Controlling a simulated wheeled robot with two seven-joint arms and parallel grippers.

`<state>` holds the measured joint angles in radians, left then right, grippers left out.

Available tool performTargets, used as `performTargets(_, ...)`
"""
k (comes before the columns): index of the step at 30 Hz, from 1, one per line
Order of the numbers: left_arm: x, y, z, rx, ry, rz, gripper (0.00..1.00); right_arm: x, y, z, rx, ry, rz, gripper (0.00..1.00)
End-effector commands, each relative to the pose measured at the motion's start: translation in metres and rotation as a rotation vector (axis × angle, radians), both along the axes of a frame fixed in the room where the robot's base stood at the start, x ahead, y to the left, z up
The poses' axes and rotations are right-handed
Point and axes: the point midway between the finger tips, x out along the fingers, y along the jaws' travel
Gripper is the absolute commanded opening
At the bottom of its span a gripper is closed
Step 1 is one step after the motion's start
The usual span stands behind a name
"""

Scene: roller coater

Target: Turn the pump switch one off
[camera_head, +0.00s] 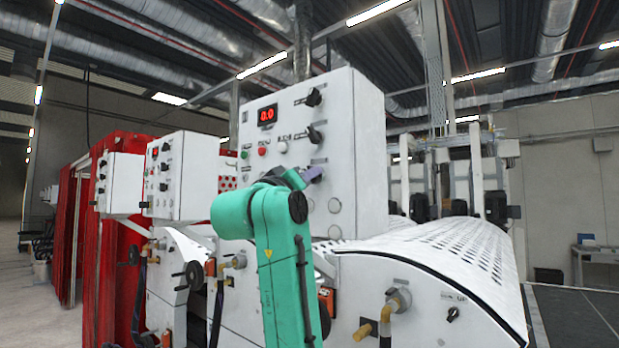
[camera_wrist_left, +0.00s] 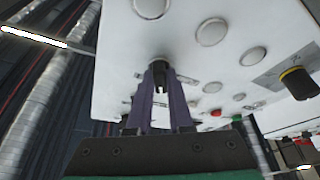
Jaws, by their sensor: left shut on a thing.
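A white control panel (camera_head: 340,160) faces me, with a red display reading 0.0 near its top left. Two black rotary switches, an upper one (camera_head: 313,97) and a lower one (camera_head: 315,135), sit on its right side. My left gripper (camera_head: 312,174) is at the panel below them, at the end of my green arm. In the left wrist view my left gripper (camera_wrist_left: 160,88) is shut on a black switch (camera_wrist_left: 160,70), one purple-grey finger on each side. The labels are too small to read, so I cannot tell which switch is pump switch one. My right gripper does not show.
A green button (camera_head: 245,154), a red button (camera_head: 263,151) and a white button (camera_head: 282,147) sit left of the switches. Smaller white control boxes (camera_head: 185,175) stand at left by red curtains (camera_head: 105,190). A perforated white cover (camera_head: 450,255) lies at right.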

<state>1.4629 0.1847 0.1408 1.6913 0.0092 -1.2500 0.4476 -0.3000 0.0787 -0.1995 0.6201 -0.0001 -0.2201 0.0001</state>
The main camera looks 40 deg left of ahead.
Motion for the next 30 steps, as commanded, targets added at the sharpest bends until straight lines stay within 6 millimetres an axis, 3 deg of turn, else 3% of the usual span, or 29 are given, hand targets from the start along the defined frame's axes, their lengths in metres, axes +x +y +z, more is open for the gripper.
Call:
performTargets(6,-0.003,0.001,0.004,0.001,-0.013,0.002,0.00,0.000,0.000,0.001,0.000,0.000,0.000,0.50)
performTargets(7,-0.003,0.001,0.004,0.001,-0.013,0.002,0.22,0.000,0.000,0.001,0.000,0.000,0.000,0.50)
performTargets(9,-0.002,0.001,0.004,0.001,-0.012,0.002,0.49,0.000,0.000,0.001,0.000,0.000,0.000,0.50)
performTargets(21,-0.008,-0.001,-0.004,0.001,-0.005,0.001,0.49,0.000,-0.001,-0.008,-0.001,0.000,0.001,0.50)
performTargets(26,-0.041,-0.008,-0.021,0.002,-0.010,0.002,0.49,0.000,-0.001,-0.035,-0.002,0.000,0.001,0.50)
performTargets(30,-0.081,-0.018,-0.035,0.003,-0.012,0.002,0.49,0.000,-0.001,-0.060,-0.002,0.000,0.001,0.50)
